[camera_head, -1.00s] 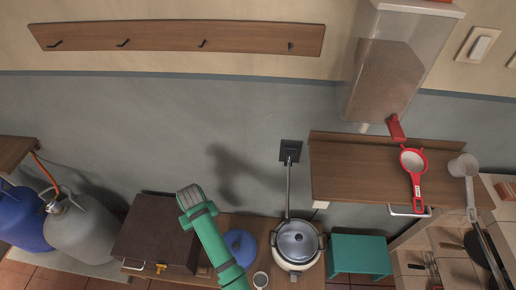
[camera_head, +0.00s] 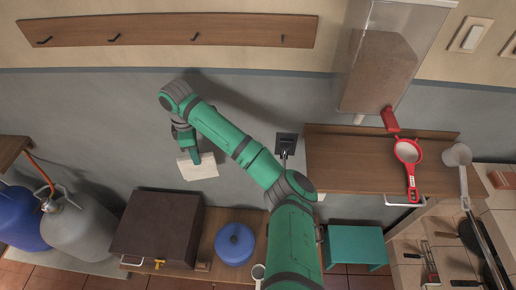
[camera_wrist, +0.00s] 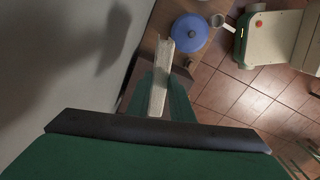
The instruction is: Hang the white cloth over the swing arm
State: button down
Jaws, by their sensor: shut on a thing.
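The white cloth (camera_head: 199,169) hangs from my gripper (camera_head: 193,157) in front of the grey wall, left of centre in the head view. It is a small, pale, flat piece, held well above the counter. In the wrist view the cloth (camera_wrist: 160,75) shows nearly edge-on between the green fingers, which are shut on it. A black wall plate (camera_head: 286,144) with a thin rod, which looks like the swing arm, is to the right of my gripper. My own arm hides most of the rod. The cloth and the rod are apart.
A dark brown box (camera_head: 157,228) stands below the cloth, with a blue lidded pot (camera_head: 235,243) beside it. A wooden shelf (camera_head: 340,175) with a red strainer (camera_head: 407,152) is at right, under a clear dispenser (camera_head: 385,60). A hook rail (camera_head: 150,30) runs above.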

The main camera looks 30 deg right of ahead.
jog(key=d+r+n, duration=0.2)
jog(key=r, duration=0.1)
jog(key=s+d+r+n, duration=0.1)
jog(key=r+n, duration=0.1)
jog(key=shift+d, duration=0.25)
jog(key=shift+s+d+r+n, duration=1.25)
jog(key=shift+s+d+n, duration=1.4)
jog(key=shift+s+d, duration=2.3)
jog(key=shift+s+d+r+n, duration=1.25)
jog(key=shift+s+d+n, duration=1.4)
jog(key=shift+s+d, duration=2.2)
jog(key=shift+w+d+f, duration=0.1)
jog(key=shift+w+f, duration=0.05)
jog(key=shift+f, duration=1.7)
jog(key=shift+w+d+f, duration=0.1)
jog(key=shift+w+f, duration=0.05)
jog(key=shift+f, duration=1.75)
jog(key=shift+w+d+f, duration=0.1)
jog(key=shift+w+f, duration=0.05)
jog(key=shift+f, duration=1.7)
jog(key=c, duration=1.5)
grip_release()
